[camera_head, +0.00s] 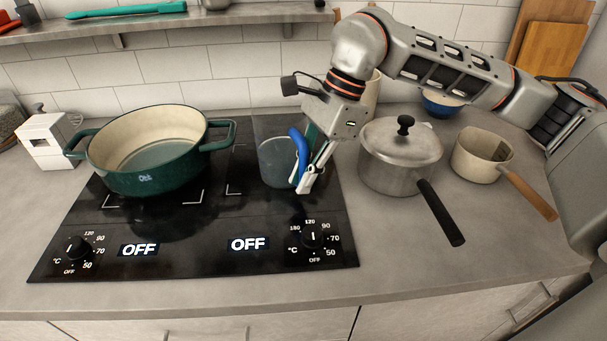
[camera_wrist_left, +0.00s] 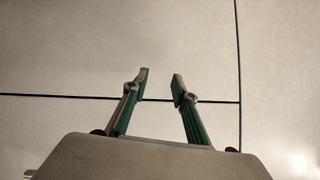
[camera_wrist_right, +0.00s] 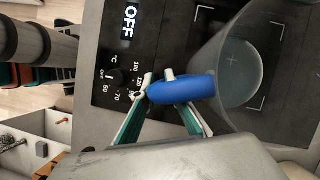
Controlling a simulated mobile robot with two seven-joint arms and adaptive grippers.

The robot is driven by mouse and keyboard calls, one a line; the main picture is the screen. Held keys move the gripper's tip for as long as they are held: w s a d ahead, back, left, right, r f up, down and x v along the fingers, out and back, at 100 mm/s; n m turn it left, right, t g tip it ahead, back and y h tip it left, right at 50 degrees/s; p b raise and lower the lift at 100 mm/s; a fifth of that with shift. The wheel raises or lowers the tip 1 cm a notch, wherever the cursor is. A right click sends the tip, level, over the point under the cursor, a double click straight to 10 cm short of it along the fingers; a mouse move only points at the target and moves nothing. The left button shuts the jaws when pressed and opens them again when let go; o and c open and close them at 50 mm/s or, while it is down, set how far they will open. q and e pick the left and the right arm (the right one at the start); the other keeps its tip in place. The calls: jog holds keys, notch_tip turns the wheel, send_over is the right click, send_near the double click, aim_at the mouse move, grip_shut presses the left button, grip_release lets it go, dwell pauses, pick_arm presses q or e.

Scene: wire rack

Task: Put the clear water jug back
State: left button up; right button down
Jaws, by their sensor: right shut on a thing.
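The clear water jug (camera_head: 275,162) has a blue handle (camera_head: 299,150) and stands upright at, or just over, the right side of the black cooktop; I cannot tell if its base touches. My right gripper (camera_head: 305,182) is shut on the handle, at the jug's right side. In the right wrist view the blue handle (camera_wrist_right: 182,89) lies between the fingertips (camera_wrist_right: 160,82), and the see-through jug body (camera_wrist_right: 240,70) is to the right. My left gripper (camera_wrist_left: 161,82) is open and empty in the left wrist view, in front of plain pale panels; it is not in the head view.
A green pot (camera_head: 150,182) stands on the left of the cooktop (camera_head: 190,255). A lidded steel pot (camera_head: 398,165) and a cream saucepan (camera_head: 478,160) stand to the right. A shelf (camera_head: 150,24) runs along the back wall. The front counter strip is clear.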

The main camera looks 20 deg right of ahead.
jog(key=c, duration=2)
grip_release()
jog(key=shift+f, duration=0.15)
jog(key=shift+c, duration=0.2)
jog(key=v, duration=1.2)
jog(key=shift+p, duration=0.45)
jog(key=shift+s, duration=0.1)
